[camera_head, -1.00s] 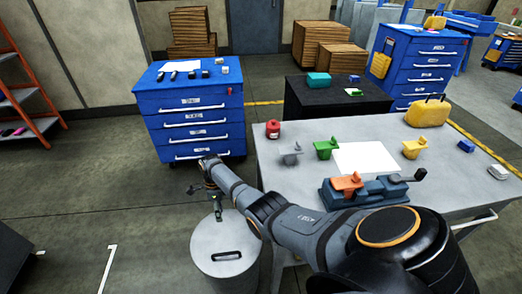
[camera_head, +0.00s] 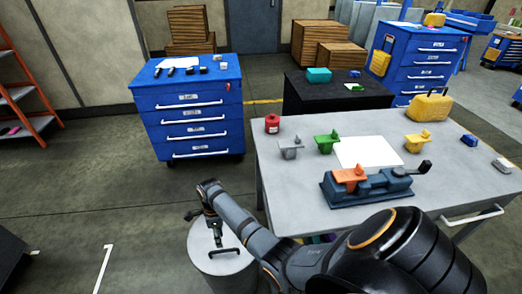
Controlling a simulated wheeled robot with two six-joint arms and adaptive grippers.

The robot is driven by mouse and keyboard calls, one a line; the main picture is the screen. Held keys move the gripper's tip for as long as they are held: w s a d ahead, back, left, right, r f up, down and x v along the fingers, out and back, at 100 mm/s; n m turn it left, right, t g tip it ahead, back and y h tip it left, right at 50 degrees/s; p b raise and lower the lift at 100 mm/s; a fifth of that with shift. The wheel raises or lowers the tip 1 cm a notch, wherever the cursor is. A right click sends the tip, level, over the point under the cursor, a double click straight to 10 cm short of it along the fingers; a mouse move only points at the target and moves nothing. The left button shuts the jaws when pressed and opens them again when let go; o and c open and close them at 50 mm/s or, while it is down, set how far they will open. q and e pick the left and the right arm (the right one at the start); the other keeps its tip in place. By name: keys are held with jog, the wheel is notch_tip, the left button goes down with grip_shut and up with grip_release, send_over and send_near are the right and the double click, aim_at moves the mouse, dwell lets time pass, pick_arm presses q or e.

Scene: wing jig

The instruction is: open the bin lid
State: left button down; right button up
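The bin (camera_head: 222,277) is a grey cylinder with a flat round lid (camera_head: 203,252) on top, standing at the lower middle, left of the table. The lid lies level on the bin and has a dark handle (camera_head: 225,251). My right gripper (camera_head: 219,243) points down over the lid, with its fingertips at or just above the handle. It is small and dark here, so I cannot tell whether the fingers are open or touching the handle. My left gripper is not in view.
A grey table (camera_head: 298,208) stands right of the bin, bearing a blue vise (camera_head: 365,189), a red can (camera_head: 272,124) and coloured parts. A blue drawer cabinet (camera_head: 193,110) stands behind. The floor left of the bin is clear.

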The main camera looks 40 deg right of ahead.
notch_tip(320, 180, up, 4)
jog(key=s+d+r+n+t+h, duration=0.15)
jog(key=s+d+n+t, duration=0.25)
jog(key=s+n, duration=1.2)
notch_tip(320, 180, down, 6)
jog(key=d+n+p, duration=0.1)
jog(key=n+p, duration=0.2)
jog(key=n, duration=0.5)
jog(key=shift+s+d+f+n+t, duration=0.2)
jog(key=shift+s+d+n+t, duration=0.1)
jog(key=shift+n, duration=0.1)
jog(key=shift+h, duration=0.35)
